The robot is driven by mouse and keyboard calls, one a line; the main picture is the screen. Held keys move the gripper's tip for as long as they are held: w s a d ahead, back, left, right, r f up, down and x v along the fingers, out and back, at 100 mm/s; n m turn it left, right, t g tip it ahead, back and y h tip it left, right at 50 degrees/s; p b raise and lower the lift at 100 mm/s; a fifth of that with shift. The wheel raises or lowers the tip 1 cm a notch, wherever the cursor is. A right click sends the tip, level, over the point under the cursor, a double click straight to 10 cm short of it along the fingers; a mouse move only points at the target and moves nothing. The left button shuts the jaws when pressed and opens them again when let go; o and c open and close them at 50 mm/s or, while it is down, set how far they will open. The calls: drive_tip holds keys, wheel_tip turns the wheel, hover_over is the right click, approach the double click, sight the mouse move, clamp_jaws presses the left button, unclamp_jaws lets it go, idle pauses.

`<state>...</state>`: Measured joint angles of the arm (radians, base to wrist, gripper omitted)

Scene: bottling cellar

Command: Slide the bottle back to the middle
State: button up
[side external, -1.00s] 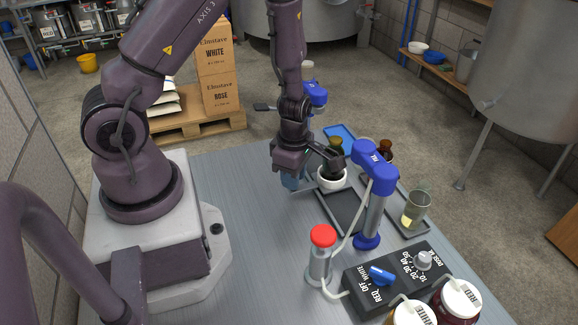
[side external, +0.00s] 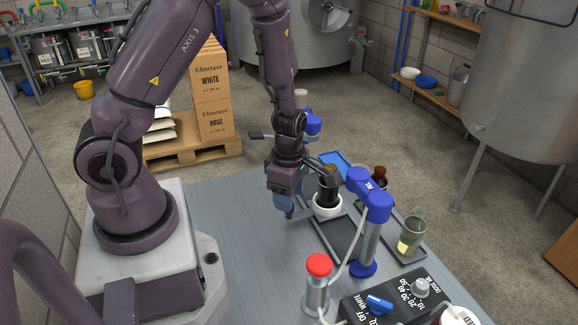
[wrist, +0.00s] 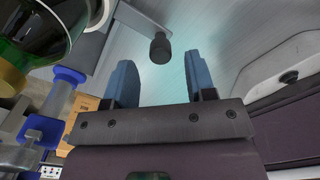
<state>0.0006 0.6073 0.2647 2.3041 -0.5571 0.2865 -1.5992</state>
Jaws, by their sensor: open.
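A dark green bottle (side external: 329,183) stands in a white ring (side external: 326,209) at the far end of a dark tray (side external: 342,238). In the wrist view the green bottle (wrist: 38,28) shows large at upper left, cut off by the edge. My gripper (side external: 285,208) has blue fingers and is low over the table, left of the bottle and apart from it. In the wrist view my gripper (wrist: 160,80) is open with nothing between its fingers.
A blue-headed filling post (side external: 368,230) stands close to the right of the tray. A red-topped post (side external: 317,285) and a control box (side external: 392,303) are nearer. A glass beaker (side external: 411,236) and a brown bottle (side external: 379,174) stand at right. The table left of my gripper is clear.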

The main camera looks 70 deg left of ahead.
wheel_tip(320, 180, up, 10)
idle(0.3)
drive_tip(key=s+d+r+m+t, duration=0.2)
drive_tip(key=r+m, duration=0.4)
drive_tip(key=m, duration=0.3)
drive_tip(key=s+d+r+m+t, duration=0.1)
drive_tip(key=s+d+r+m, duration=0.1)
drive_tip(key=r+m, duration=0.4)
drive_tip(key=s+d+r+m+t, duration=0.2)
drive_tip(key=r+m, duration=0.4)
drive_tip(key=m, duration=0.6)
drive_tip(key=shift+s+d+t, duration=0.3)
drive_tip(key=shift+s+d, duration=0.2)
drive_tip(key=shift+s, duration=0.75)
